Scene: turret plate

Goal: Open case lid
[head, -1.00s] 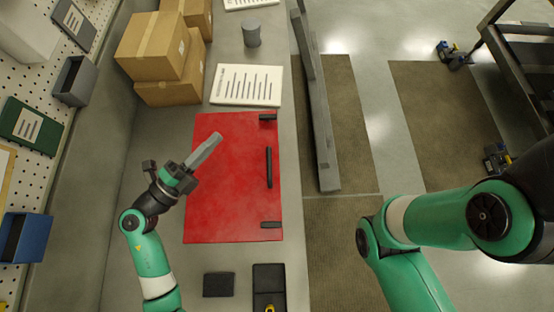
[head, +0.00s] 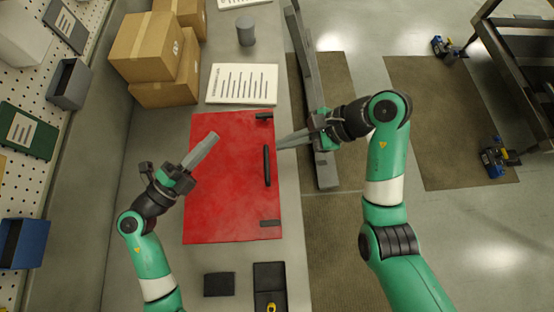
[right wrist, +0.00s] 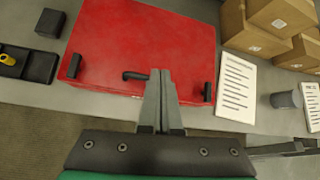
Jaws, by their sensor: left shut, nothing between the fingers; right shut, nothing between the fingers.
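The red case (head: 225,205) lies closed on the grey bench, and it also shows in the right wrist view (right wrist: 140,40). It has a black handle (head: 267,165) on its right edge, between an upper black latch (head: 264,115) and a lower black latch (head: 270,223). My right gripper (head: 279,142) is shut and empty, its fingertips beside the case's right edge near the handle. In the right wrist view its fingers (right wrist: 161,75) point at the case's front between the handle and a latch. My left gripper (head: 215,136) is shut and empty over the case's upper left part.
Cardboard boxes (head: 145,48), a printed sheet (head: 242,84) and a grey cylinder (head: 245,30) occupy the bench beyond the case. A black block (head: 219,284) and a black tray (head: 269,275) lie nearer. A grey rail (head: 324,165) runs along the bench's right side.

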